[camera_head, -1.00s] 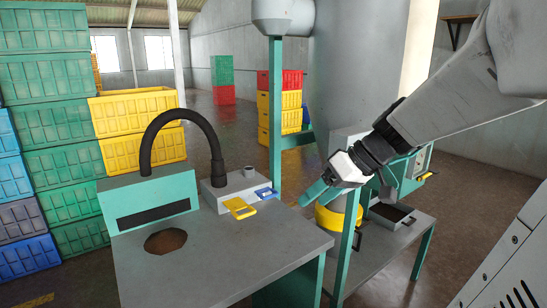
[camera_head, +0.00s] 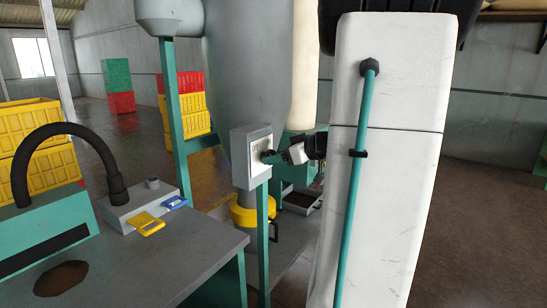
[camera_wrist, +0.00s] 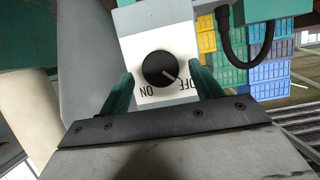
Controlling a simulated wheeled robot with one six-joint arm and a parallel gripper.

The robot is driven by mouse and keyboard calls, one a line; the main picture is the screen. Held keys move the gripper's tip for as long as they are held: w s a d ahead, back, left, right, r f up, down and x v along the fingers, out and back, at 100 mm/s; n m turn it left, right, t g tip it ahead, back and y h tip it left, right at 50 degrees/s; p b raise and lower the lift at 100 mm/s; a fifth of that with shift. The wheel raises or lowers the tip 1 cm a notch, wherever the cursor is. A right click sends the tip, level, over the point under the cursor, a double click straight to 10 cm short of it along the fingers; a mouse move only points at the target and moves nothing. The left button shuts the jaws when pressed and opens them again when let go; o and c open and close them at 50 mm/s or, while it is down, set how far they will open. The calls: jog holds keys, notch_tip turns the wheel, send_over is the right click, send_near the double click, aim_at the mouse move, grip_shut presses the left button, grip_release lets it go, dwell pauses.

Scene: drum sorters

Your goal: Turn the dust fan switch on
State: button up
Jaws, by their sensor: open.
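The dust fan switch is a round black knob (camera_wrist: 160,69) on a pale switch box (camera_wrist: 153,24), centred in the wrist view. The labels ON and OFF appear upside down below it. The knob's white mark points towards OFF. In the head view the switch box (camera_head: 239,157) stands on a teal post, and my gripper (camera_head: 268,155) is at its front face. In the wrist view my gripper (camera_wrist: 161,83) is open, with one teal finger on each side of the knob. I cannot tell whether the fingers touch it.
A grey bench (camera_head: 185,262) with a black hose (camera_head: 75,130) and a yellow tray (camera_head: 147,224) stands at left. A large grey cylinder (camera_head: 245,70) rises behind the switch box. Yellow crates (camera_head: 28,125) are stacked further left. Floor at right is clear.

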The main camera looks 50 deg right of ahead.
jog(key=shift+x, duration=0.9)
jog(key=c, duration=1)
jog(key=shift+o, duration=0.2)
